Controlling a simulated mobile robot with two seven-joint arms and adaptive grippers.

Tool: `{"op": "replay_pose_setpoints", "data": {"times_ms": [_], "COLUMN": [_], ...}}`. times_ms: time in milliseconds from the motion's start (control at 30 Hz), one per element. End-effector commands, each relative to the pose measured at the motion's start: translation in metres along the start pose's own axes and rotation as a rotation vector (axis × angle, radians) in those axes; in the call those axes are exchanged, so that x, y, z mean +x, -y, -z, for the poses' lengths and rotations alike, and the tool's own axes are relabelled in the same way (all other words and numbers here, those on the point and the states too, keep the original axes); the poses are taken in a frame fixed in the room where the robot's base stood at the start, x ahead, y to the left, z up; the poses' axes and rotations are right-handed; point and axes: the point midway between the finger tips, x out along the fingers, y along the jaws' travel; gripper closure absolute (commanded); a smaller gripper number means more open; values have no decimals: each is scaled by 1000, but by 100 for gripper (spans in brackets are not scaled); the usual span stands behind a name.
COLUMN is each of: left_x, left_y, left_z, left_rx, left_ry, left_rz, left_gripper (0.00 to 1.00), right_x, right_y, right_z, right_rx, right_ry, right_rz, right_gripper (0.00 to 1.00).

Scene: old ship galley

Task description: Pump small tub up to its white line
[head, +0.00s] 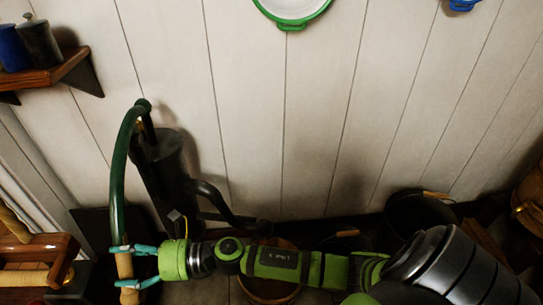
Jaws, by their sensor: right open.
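The black hand pump (165,170) stands against the white plank wall on the left. Its green lever (118,180) curves down from the top to a pale wooden grip (125,266). My right gripper (128,267) is open, with its teal fingers above and below on either side of this grip; I cannot tell whether they touch it. The pump's black spout (235,217) points down to the right. A brown wooden tub (262,291) shows below my right forearm, mostly hidden by it. Its white line and water level are not visible. My left gripper is not in view.
Black buckets with wooden handles (420,212) stand by the wall on the right, one partly behind my arm. A wooden shelf (62,72) with dark canisters juts out at upper left. Wooden furniture (35,250) stands close to the gripper at lower left.

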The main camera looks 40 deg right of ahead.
Motion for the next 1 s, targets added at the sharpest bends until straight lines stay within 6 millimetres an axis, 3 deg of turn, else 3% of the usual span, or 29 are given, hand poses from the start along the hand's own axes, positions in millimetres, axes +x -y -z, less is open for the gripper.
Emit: {"op": "replay_pose_setpoints", "data": {"times_ms": [167, 1000], "left_x": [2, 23], "left_y": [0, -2], "left_z": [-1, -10], "left_rx": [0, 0], "left_ry": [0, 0], "left_rz": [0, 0], "left_gripper": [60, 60], "right_x": [-11, -107], "right_y": [0, -2], "right_z": [2, 4], "right_rx": [2, 1], "right_ry": [-2, -4], "right_rz": [-2, -6], "right_gripper": [31, 31]}}
